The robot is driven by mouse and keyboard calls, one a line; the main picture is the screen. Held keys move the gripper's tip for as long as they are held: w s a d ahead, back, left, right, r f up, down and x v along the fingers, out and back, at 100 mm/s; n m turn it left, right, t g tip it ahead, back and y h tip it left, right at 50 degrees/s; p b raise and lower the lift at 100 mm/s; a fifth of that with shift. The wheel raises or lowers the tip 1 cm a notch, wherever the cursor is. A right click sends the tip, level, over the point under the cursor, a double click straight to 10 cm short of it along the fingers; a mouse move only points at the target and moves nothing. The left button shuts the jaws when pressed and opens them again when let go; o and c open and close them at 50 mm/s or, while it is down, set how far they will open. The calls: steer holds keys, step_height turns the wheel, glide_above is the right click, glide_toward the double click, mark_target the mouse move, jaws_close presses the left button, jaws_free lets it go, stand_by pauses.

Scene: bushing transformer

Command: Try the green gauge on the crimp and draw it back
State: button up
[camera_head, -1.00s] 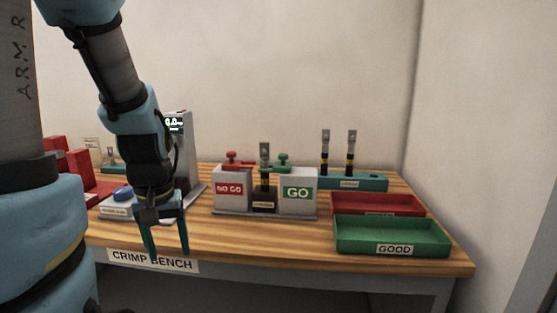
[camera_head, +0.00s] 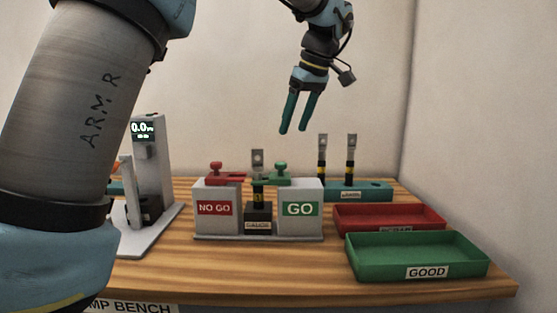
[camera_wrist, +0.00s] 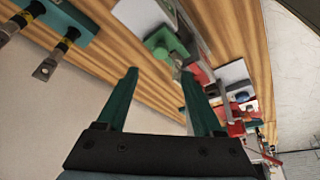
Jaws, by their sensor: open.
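The green gauge (camera_head: 281,172), with a round knob, rests on top of the white GO block (camera_head: 301,207). It also shows in the wrist view (camera_wrist: 165,45). The crimped part (camera_head: 258,190) stands upright in a dark holder (camera_head: 258,217) between the GO and NO GO blocks, with a flat grey lug on top. The green gauge's inner end is close to it; I cannot tell if they touch. My gripper (camera_head: 295,131) is open and empty, in the air above and slightly right of the green gauge, fingers pointing down. Its fingers also show in the wrist view (camera_wrist: 160,88).
A red gauge (camera_head: 217,172) rests on the NO GO block (camera_head: 216,208). A teal rack (camera_head: 358,190) holds two crimped parts at the back right. A red tray (camera_head: 388,219) and the green GOOD tray (camera_head: 372,267) lie right. A display machine (camera_head: 150,165) stands left.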

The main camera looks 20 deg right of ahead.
mark_target(281, 163)
steer(key=p+x, duration=0.1)
steer(key=x, duration=0.9)
steer(key=shift+f, duration=0.2)
jaws_close()
stand_by(1.1)
